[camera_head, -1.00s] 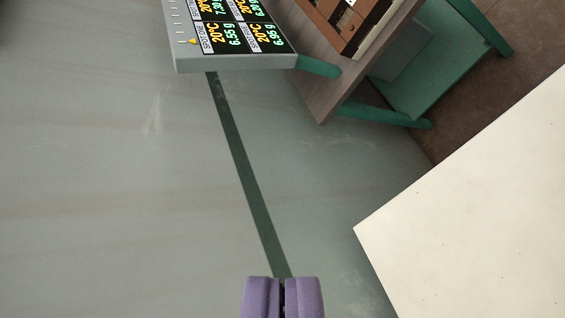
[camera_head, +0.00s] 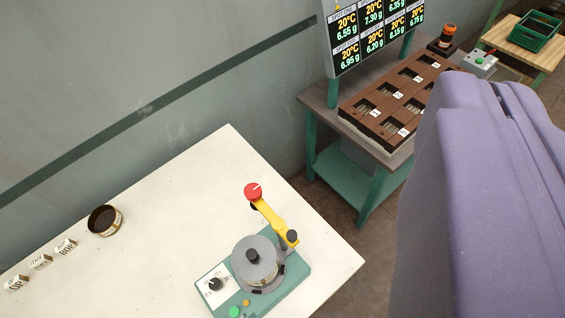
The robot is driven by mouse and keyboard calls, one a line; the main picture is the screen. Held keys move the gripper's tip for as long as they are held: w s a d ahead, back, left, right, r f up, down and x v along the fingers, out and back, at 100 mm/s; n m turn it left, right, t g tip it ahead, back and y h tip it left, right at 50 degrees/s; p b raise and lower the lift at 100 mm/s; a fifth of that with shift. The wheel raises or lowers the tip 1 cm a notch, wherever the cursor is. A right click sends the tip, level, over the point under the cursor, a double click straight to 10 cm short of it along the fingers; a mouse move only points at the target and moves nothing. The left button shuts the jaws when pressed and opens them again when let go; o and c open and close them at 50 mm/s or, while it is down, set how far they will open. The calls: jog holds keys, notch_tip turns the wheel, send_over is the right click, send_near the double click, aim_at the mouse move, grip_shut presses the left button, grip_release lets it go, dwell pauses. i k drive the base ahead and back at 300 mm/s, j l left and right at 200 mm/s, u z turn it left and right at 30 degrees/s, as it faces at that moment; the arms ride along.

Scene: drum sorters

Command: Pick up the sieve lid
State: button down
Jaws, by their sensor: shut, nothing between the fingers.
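A round grey lid with a black knob (camera_head: 262,273) sits on top of a green-based device on the white table in the lower middle. It appears to be the sieve lid. A yellow arm with a red knob (camera_head: 253,191) stands beside it at the back right, and does not cover the black knob. My gripper (camera_head: 496,92) fills the right side, large and purple and close to the camera. Its fingers are together with nothing visible between them. It is apart from the lid, well to its right in the picture.
The device's green base (camera_head: 296,284) carries a dial and buttons. A round brown-rimmed container (camera_head: 92,228) and several small lettered blocks (camera_head: 65,247) are on the table's left. Behind stand a bench with a brown tray (camera_head: 366,109) and a display board (camera_head: 333,62).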

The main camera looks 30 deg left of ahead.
aim_at(253, 257)
jog(key=k+j, duration=0.2)
jog(key=k, duration=0.2)
jog(key=k+j, duration=0.25)
jog(key=k, duration=0.15)
jog(key=k+j, duration=0.2)
jog(key=k, duration=0.25)
jog(key=k+j, duration=0.2)
jog(key=k, duration=0.2)
jog(key=l+u, duration=0.45)
jog(key=l, duration=0.75)
jog(key=i+l, duration=0.2)
jog(key=i, duration=0.35)
jog(key=i+l, duration=0.2)
jog(key=i, duration=0.3)
jog(key=i+l+z, duration=0.1)
jog(key=i, duration=0.45)
jog(key=i+l, duration=0.25)
jog(key=i, duration=0.3)
